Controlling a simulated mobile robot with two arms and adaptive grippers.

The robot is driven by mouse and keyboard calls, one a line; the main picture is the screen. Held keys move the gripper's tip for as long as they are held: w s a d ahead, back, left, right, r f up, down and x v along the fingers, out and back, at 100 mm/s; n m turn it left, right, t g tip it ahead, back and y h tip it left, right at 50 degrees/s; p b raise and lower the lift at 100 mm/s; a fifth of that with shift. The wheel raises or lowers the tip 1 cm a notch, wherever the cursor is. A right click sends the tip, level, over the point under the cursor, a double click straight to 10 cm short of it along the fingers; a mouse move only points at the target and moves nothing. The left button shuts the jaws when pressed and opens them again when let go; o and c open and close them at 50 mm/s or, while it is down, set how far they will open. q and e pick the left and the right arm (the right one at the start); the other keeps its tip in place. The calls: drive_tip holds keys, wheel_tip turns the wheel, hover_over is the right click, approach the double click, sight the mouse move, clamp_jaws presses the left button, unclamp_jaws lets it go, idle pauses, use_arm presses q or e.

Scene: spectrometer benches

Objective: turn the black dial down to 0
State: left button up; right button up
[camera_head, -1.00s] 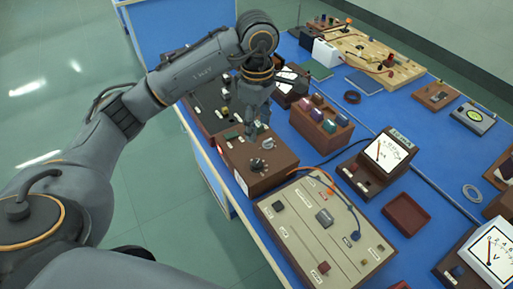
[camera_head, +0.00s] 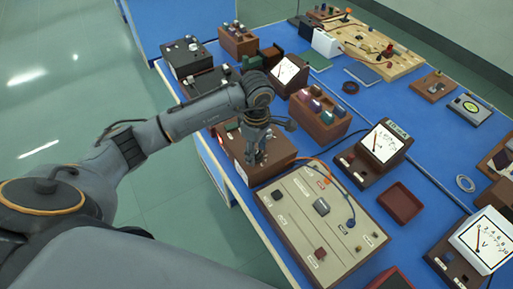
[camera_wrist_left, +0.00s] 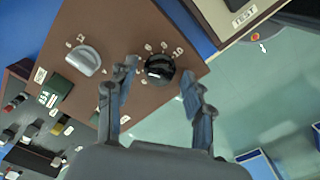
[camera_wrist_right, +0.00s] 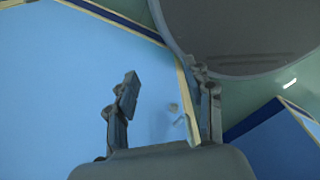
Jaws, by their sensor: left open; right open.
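The black dial (camera_wrist_left: 159,68) sits on the top of a brown box (camera_wrist_left: 120,30), with printed numbers around part of its rim. A grey knob (camera_wrist_left: 84,60) sits on the same box, to the left in the left wrist view. My left gripper (camera_wrist_left: 158,90) is open, with its fingertips on either side of the black dial in that view; I cannot tell if they touch it. In the head view my left gripper (camera_head: 254,158) is over the brown box (camera_head: 277,161) and hides the dial. My right gripper (camera_wrist_right: 165,88) is open and empty, seen only in its wrist view.
A beige panel box (camera_head: 290,215) stands in front of the brown box. A meter (camera_head: 384,143) and a rack of coloured blocks (camera_head: 318,115) stand to the right. Other dark boxes (camera_head: 190,58) stand behind. A red-brown tray (camera_head: 401,204) is empty.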

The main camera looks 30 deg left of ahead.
use_arm(q)
drive_tip(key=shift+c, duration=0.6)
clamp_jaws()
use_arm(e)
drive_tip(key=shift+w+a, duration=0.1)
drive_tip(key=shift+a, duration=0.2)
use_arm(q)
drive_tip(key=shift+n, duration=0.3)
use_arm(e)
drive_tip(key=shift+f, duration=0.2)
use_arm(q)
drive_tip(key=shift+f+n+b, duration=0.15)
drive_tip(key=shift+n+b, duration=0.65)
drive_tip(key=n+b, duration=0.2)
drive_tip(key=n, duration=0.1)
drive_tip(key=shift+n, duration=0.3)
drive_tip(key=n+b, duration=0.1)
drive_tip(key=n, duration=0.3)
drive_tip(key=shift+b, duration=0.35)
drive_tip(key=shift+n+b, duration=0.4)
drive_tip(key=shift+n, duration=0.8)
use_arm(e)
drive_tip(key=shift+d+f, duration=0.15)
drive_tip(key=shift+f, duration=2.7)
